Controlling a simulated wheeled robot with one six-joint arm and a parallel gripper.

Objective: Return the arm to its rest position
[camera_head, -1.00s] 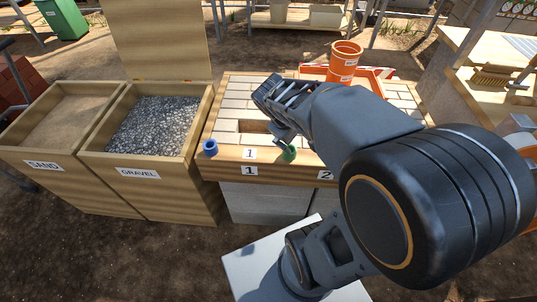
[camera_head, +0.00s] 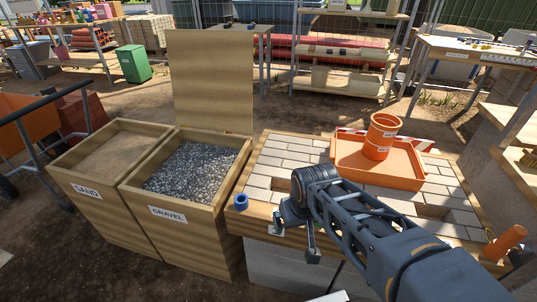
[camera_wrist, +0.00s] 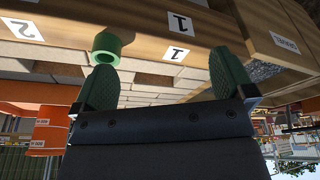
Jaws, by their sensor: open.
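My arm reaches from the lower right of the head view over the front edge of the brick-topped table (camera_head: 290,150). In the wrist view, which looks upside down, my gripper (camera_wrist: 163,80) is open, with two green-padded fingers wide apart and nothing between them. A green ring (camera_wrist: 107,47) shows beyond the left finger at the table's wooden edge. My arm hides it in the head view. A blue ring (camera_head: 241,201) sits at the table's front left corner.
Wooden sand (camera_head: 110,155) and gravel (camera_head: 195,170) bins stand left of the table, with a raised lid (camera_head: 210,80) behind. An orange tray (camera_head: 350,152) with an orange bucket (camera_head: 381,137) sits on the table. An orange cone-like object (camera_head: 505,242) is at the right.

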